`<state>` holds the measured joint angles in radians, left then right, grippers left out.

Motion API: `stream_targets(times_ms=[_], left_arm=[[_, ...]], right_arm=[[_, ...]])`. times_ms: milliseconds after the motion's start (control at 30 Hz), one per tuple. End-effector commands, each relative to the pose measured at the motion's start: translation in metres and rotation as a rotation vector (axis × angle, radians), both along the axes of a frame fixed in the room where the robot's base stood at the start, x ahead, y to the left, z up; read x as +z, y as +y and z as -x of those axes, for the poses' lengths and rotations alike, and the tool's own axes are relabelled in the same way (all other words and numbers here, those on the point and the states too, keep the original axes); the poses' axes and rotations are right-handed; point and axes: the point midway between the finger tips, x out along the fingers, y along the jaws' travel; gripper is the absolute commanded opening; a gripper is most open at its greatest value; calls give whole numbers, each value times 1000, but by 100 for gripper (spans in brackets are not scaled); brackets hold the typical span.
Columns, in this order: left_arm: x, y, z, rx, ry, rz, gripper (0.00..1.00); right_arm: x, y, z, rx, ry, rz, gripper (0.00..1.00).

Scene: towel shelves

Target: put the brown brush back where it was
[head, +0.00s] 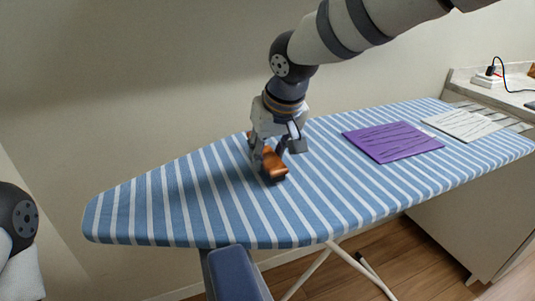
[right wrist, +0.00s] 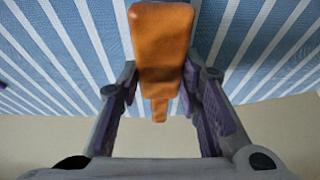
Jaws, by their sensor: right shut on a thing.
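The brown brush (head: 273,165) is at the middle of the blue-and-white striped ironing board (head: 150,215). My right gripper (head: 276,146) comes down on it from above and is shut on it. In the right wrist view the brush (right wrist: 160,40) shows orange-brown, with a wide block and a narrower part between the fingers of my right gripper (right wrist: 160,88). Part of the brush is hidden behind the fingers in the head view. I cannot tell whether it touches the board or hangs just above it. My left gripper is out of view.
A counter (head: 518,83) with a plugged-in black cord stands beyond. The board's left part is clear.

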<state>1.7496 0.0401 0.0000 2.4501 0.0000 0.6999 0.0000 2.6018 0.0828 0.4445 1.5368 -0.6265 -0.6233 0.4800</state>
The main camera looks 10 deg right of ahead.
Motion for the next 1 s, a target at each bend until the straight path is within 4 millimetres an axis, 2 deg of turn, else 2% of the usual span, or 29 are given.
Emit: stream_targets(times_ms=[67, 367, 400, 467, 800, 867, 1000], left_arm=[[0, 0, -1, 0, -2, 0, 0], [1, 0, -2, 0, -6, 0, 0], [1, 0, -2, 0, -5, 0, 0], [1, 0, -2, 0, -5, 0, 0], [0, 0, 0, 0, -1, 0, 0], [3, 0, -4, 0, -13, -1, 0], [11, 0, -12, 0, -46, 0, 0]], right_arm=[[-6, 1, 0, 1, -5, -2, 10], [-7, 1, 0, 1, -7, -2, 10], [-8, 1, 0, 1, -7, -2, 39], [-8, 1, 0, 1, -7, -2, 53], [-4, 0, 0, 0, -5, -3, 53], [8, -1, 4, 0, -11, -2, 53], [47, -4, 19, -1, -20, -3, 53]])
